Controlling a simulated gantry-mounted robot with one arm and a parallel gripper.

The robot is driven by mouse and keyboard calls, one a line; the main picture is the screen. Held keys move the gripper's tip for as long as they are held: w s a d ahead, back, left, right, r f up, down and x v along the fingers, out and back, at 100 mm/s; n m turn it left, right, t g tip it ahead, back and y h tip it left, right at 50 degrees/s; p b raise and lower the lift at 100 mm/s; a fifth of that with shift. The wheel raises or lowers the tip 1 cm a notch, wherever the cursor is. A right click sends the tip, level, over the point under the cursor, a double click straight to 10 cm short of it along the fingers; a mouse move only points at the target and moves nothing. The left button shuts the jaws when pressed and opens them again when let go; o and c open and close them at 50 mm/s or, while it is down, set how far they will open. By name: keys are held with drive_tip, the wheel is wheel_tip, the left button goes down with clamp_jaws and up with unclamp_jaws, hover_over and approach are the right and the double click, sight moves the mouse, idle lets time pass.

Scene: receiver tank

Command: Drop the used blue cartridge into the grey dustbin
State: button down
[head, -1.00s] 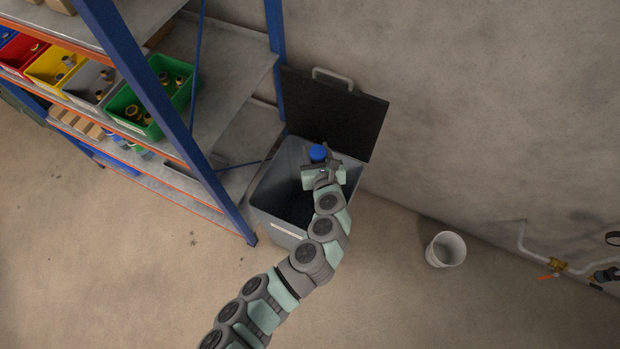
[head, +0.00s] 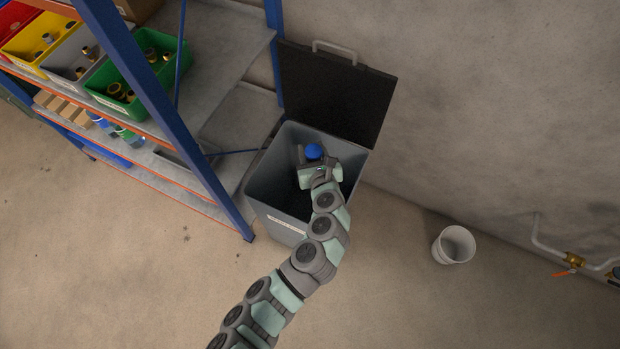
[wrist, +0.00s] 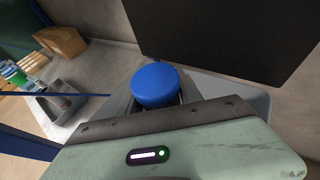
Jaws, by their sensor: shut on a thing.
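The used blue cartridge (head: 314,152) shows as a round blue top in my gripper (head: 310,163), over the opening of the grey dustbin (head: 270,207). The dustbin's dark lid (head: 335,95) stands open behind it. In the wrist view the cartridge (wrist: 155,85) sticks up past the edge of my gripper, with the dustbin rim (wrist: 258,101) around and behind it.
A blue-framed shelf (head: 160,120) with red, yellow, grey and green boxes (head: 135,85) stands left of the dustbin. A white bucket (head: 454,245) stands on the floor at right. A pipe with an orange-handled valve (head: 572,262) runs along the wall. Front floor is clear.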

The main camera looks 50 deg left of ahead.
drive_tip(key=c, duration=0.7)
unclamp_jaws()
drive_tip(key=p+v, duration=0.3)
drive_tip(key=v, duration=0.7)
drive_tip(key=shift+d+p, duration=0.35)
drive_tip(key=shift+d, duration=0.05)
drive_tip(key=shift+s+r, duration=0.1)
drive_tip(key=shift+r, duration=0.05)
